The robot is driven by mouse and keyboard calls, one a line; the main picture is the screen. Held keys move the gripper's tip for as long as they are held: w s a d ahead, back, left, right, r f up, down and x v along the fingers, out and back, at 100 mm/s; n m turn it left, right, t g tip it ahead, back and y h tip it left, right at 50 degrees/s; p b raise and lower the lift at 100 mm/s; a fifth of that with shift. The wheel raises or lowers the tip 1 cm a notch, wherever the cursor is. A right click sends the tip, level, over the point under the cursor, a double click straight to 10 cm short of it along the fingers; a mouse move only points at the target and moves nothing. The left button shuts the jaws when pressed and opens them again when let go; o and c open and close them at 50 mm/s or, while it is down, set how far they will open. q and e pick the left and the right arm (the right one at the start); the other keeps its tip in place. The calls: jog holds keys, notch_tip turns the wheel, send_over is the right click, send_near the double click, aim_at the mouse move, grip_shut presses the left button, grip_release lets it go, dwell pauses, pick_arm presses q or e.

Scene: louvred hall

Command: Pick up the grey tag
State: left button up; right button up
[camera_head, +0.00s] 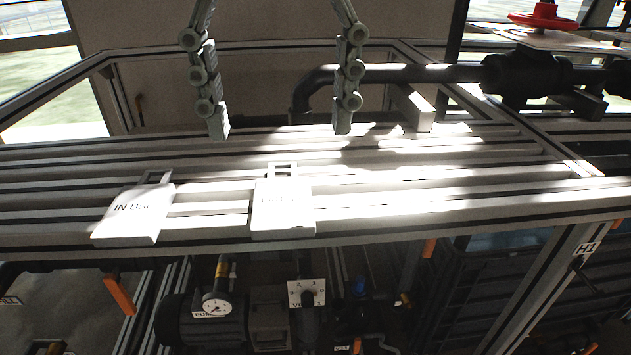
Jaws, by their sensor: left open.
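Two pale rectangular tags, each with a slotted tab at its far end, lie on the slatted metal rack top (480,205) near its front edge. The left tag (135,222) reads "IN USE". The right tag (282,215) is washed out by bright light and its print is too faint to read. Both look whitish, so I cannot tell by colour which is grey. My left gripper (281,133) reaches down from the top, fingers wide apart and empty. In the picture its fingertips are above and beyond the right tag, apart from it. My right gripper is out of view.
A dark pipe (410,74) runs behind the rack to a valve with a red handwheel (545,16). A pale block (412,108) stands at the back of the slats. Below the front edge are a gauge (216,308) and orange handles (119,295). The slats right of the tags are clear.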

aim_at(283, 195)
pick_arm(q)
jog(key=f, duration=0.7)
jog(key=shift+w+a+f, duration=0.15)
jog(key=shift+w+f, duration=0.1)
jog(key=shift+w, duration=0.1)
jog(key=c, duration=1)
jog(key=shift+r, duration=0.15)
jog(key=shift+c, duration=0.2)
